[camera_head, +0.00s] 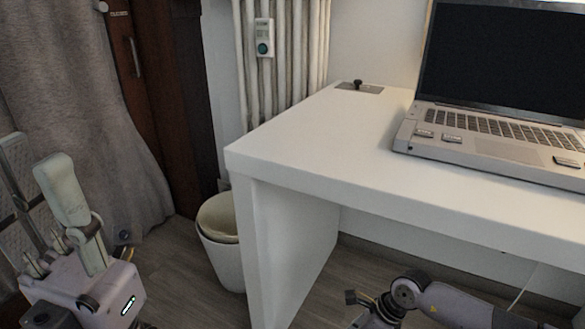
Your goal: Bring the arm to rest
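My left gripper (32,158) is at the left edge, pointing up, in front of the grey curtain. Its two fingers stand apart with nothing seen between them. It is to the left of the white desk (300,145) and clear of it. My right arm (450,302) comes in low at the bottom right, in front of the desk and below its top.
An open laptop (490,150) stands on the desk's right part. A small black object (357,85) is at its back edge. A white bin (222,262) stands beside the desk's left panel. A radiator (290,60) and curtain (60,80) are behind. The desk's left top is clear.

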